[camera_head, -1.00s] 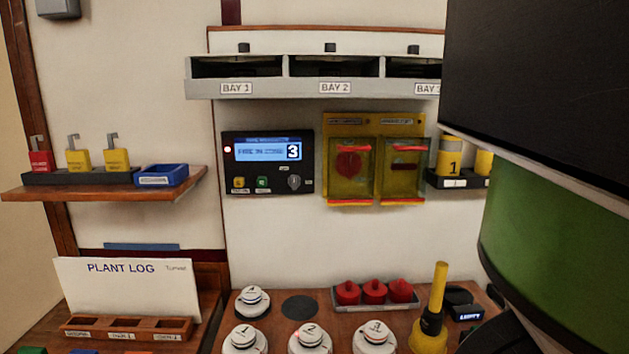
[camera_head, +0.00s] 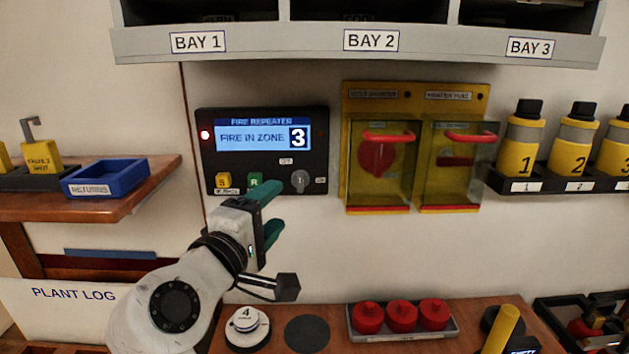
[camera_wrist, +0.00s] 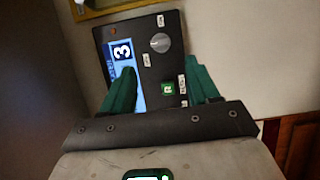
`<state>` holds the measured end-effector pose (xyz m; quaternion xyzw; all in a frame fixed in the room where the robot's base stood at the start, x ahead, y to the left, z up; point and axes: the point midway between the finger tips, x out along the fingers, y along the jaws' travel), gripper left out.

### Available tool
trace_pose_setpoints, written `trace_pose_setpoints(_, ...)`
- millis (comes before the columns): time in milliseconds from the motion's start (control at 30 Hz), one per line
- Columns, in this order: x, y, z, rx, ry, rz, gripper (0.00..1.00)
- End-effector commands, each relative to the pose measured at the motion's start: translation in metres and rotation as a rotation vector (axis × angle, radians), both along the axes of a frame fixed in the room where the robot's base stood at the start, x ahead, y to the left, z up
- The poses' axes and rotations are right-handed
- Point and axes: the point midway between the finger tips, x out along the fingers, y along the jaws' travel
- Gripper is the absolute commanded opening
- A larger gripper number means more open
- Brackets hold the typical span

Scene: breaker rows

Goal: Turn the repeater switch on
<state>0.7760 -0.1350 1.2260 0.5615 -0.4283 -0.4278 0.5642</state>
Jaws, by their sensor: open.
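The black fire repeater panel (camera_head: 262,151) hangs on the wall. Its lit screen (camera_head: 262,136) reads "FIRE IN ZONE 3". Its switch is a round grey knob (camera_head: 300,181) at the panel's lower right, with small labels above and beside it; the knob also shows in the wrist view (camera_wrist: 160,43). A yellow S button (camera_head: 223,180) and a green R button (camera_head: 255,179) sit left of it. My gripper (camera_head: 274,212) is open and empty, with teal fingers just below and in front of the panel. In the wrist view, the knob lies beyond the fingertips (camera_wrist: 160,76), apart from them.
Yellow boxes with clear covers and red handles (camera_head: 377,160) hang right of the panel. A shelf with a blue tray (camera_head: 106,178) is at left. Numbered yellow canisters (camera_head: 521,150) stand at right. Below, a desk holds red knobs in a tray (camera_head: 401,317) and a white dial (camera_head: 247,328).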

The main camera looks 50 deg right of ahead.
Motion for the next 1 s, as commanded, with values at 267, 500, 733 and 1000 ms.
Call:
trace_pose_setpoints(267, 0.012, -0.048, 0.001, 0.003, 0.001, -0.004, 0.60)
trace_pose_setpoints(500, 0.022, -0.082, 0.000, 0.003, 0.000, -0.003, 0.60)
trace_pose_setpoints(733, 0.025, -0.095, -0.001, 0.003, 0.000, -0.001, 0.60)
trace_pose_setpoints(1000, 0.025, -0.095, -0.001, 0.003, -0.001, -0.001, 0.58)
